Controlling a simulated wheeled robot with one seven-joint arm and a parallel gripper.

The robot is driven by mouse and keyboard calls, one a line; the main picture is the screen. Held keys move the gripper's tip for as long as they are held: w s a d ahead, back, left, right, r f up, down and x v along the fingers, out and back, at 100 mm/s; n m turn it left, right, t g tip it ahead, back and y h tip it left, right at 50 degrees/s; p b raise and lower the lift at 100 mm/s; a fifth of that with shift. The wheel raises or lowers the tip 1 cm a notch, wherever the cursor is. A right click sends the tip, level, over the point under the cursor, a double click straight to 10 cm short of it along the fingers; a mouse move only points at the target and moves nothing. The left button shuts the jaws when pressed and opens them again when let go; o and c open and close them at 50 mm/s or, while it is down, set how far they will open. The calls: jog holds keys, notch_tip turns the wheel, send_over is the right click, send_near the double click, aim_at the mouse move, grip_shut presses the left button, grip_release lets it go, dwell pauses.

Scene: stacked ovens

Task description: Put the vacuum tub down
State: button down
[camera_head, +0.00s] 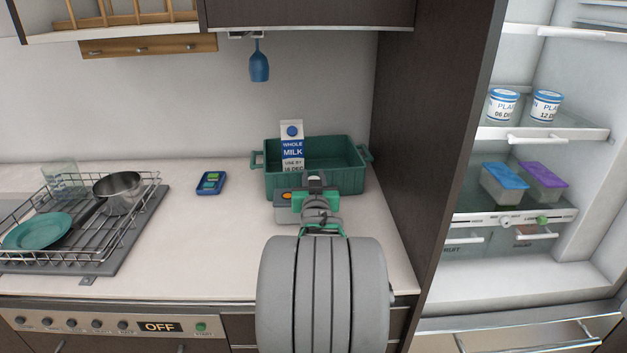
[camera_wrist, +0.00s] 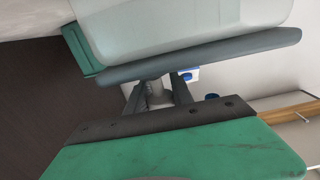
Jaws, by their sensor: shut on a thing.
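The vacuum tub (camera_head: 284,213) has a grey lid with an orange spot and shows mostly to the left of my gripper (camera_head: 316,188) in the head view. It is in front of the green crate, low over the counter; I cannot tell whether it touches the worktop. In the wrist view, its pale see-through body and grey lid (camera_wrist: 235,46) fill the top. My gripper's dark fingers (camera_wrist: 158,88) are shut on it at the lid. My wrist and arm hide its right part in the head view.
A green crate (camera_head: 345,183) holding a milk carton (camera_head: 292,143) stands right behind the tub. A blue tray (camera_head: 211,183) lies to the left, and a dish rack (camera_head: 110,245) is farther left. The counter (camera_head: 200,245) is clear between. A tall dark panel (camera_head: 425,130) borders the right.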

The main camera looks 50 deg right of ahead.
jog(key=shift+f, duration=0.15)
jog(key=c, duration=1.1)
grip_release()
